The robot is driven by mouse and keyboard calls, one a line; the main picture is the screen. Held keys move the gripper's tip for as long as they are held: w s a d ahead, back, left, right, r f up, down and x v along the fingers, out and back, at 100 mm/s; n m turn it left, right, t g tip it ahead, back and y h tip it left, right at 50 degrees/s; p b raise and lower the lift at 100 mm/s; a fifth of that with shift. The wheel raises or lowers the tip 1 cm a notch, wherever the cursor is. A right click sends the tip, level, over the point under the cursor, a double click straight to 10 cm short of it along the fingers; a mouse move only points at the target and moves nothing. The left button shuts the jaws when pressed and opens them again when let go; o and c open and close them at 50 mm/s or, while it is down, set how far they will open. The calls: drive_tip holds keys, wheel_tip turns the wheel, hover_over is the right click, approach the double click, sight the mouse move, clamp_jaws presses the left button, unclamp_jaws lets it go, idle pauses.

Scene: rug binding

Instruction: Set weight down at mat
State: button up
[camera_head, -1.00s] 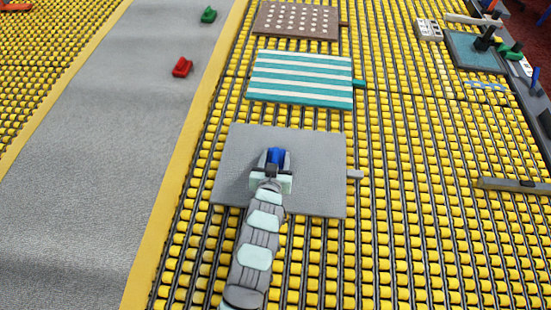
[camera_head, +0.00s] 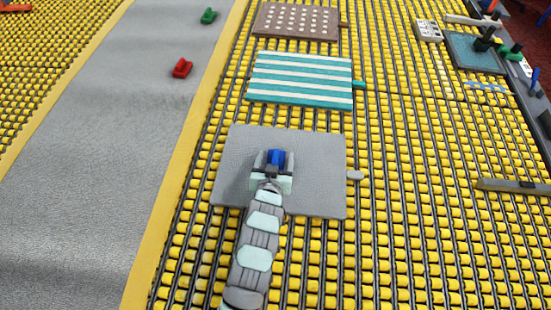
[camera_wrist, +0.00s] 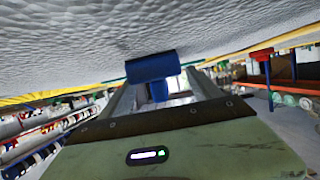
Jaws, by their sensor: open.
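A blue weight (camera_head: 276,157) stands on the plain grey mat (camera_head: 316,160), a little left of its middle. In the wrist view the blue weight (camera_wrist: 152,66) shows a wide block on a narrower stem, with the wide end against the grey mat surface (camera_wrist: 70,55). My gripper (camera_head: 274,159) is open, with one finger on each side of the weight. In the wrist view my gripper (camera_wrist: 158,92) has its fingers spread around the stem. The fingers hide part of the weight.
A teal striped mat (camera_head: 300,80) and a brown dotted mat (camera_head: 296,20) lie farther back on the yellow roller bed. Red (camera_head: 181,68) and green (camera_head: 208,16) weights stand on the grey strip at left.

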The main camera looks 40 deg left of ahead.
drive_tip(key=p+v, duration=0.2)
drive_tip(key=v, duration=0.8)
drive_tip(key=shift+r, duration=0.1)
drive_tip(key=shift+p+v, duration=0.35)
drive_tip(key=shift+v, duration=0.6)
